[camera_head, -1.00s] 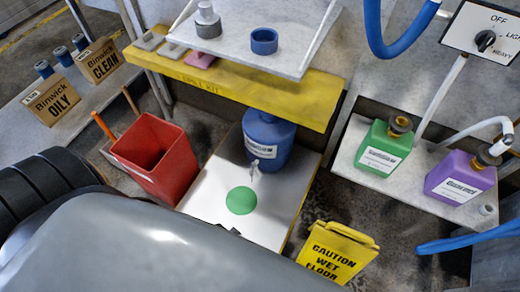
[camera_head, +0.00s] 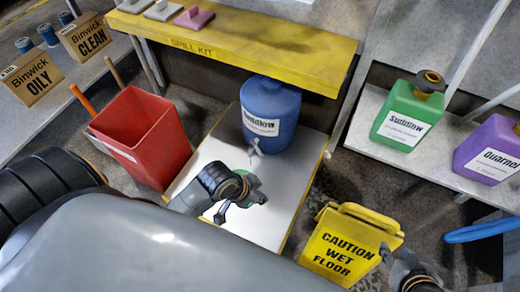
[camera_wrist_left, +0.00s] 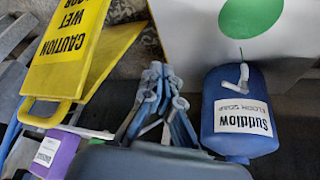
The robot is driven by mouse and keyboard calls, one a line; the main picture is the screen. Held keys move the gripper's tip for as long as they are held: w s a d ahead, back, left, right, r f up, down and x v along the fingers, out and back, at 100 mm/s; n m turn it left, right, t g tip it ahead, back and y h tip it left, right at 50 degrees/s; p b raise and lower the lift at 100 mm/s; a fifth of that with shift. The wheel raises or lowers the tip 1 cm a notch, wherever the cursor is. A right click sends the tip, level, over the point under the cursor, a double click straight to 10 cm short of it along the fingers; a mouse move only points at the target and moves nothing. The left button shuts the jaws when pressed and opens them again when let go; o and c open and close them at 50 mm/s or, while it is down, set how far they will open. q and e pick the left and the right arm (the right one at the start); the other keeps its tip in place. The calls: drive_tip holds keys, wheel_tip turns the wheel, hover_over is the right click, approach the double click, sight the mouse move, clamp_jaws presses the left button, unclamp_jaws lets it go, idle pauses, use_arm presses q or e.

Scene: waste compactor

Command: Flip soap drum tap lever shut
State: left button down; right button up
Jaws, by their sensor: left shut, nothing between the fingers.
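The blue soap drum (camera_head: 270,105), labelled Suddlow, stands upright at the back of a white board. Its small pale tap (camera_head: 256,149) sticks out low on its front. In the left wrist view the drum (camera_wrist_left: 237,138) is at the right, and its white tap with lever (camera_wrist_left: 240,80) shows clearly. My left gripper (camera_head: 248,194) is over the board, in front of the tap and apart from it. Its fingers (camera_wrist_left: 160,80) are together and empty, to the left of the drum in the wrist view. My right gripper (camera_head: 408,268) is partly in view at bottom right; its fingers are unclear.
A green disc (camera_wrist_left: 250,14) lies on the white board (camera_head: 285,190). A red bin (camera_head: 140,140) stands left, a yellow wet-floor sign (camera_head: 345,245) right. A yellow shelf (camera_head: 230,50) is behind the drum. Green (camera_head: 405,110) and purple (camera_head: 488,150) jugs stand at right.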

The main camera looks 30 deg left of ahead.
use_arm(q)
drive_tip(key=w+a+f+t, duration=0.1)
drive_tip(key=w+a, duration=0.5)
drive_tip(key=w, duration=0.3)
drive_tip(key=w+a+f+t+h, duration=0.1)
drive_tip(key=w+a+t, duration=0.1)
drive_tip(key=w+a, duration=0.5)
drive_tip(key=shift+w+a+f+m, duration=0.15)
drive_tip(key=shift+w+f+m, duration=0.15)
drive_tip(key=shift+w, duration=0.8)
use_arm(e)
drive_tip(key=w+a+r+t+y, duration=0.1)
drive_tip(key=w+a+r+t, duration=0.1)
drive_tip(key=w+r+t, duration=0.2)
drive_tip(key=w+a+r+t+y, duration=0.1)
drive_tip(key=w+r+t, duration=0.3)
drive_tip(key=r, duration=0.7)
drive_tip(key=shift+w+a+y, duration=0.3)
drive_tip(key=shift+w+a, duration=0.05)
drive_tip(key=shift+a, duration=0.15)
drive_tip(key=shift+t, duration=0.3)
